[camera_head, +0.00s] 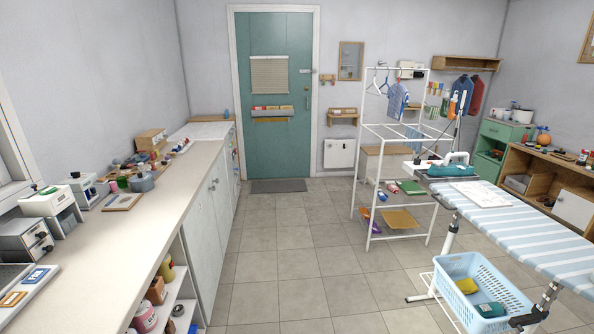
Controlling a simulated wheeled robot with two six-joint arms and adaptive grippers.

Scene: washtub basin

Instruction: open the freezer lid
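I cannot make out a freezer or a freezer lid in the head view. A white boxy panel (339,153) is on the back wall right of the door, but I cannot tell what it is. Neither of my grippers shows in this view.
A long counter (134,233) with small items runs along the left. A teal door (272,97) stands at the back. A white rack (371,180), a striped ironing board (520,222) and a blue basket (470,290) stand on the right. The tiled floor (298,250) between is clear.

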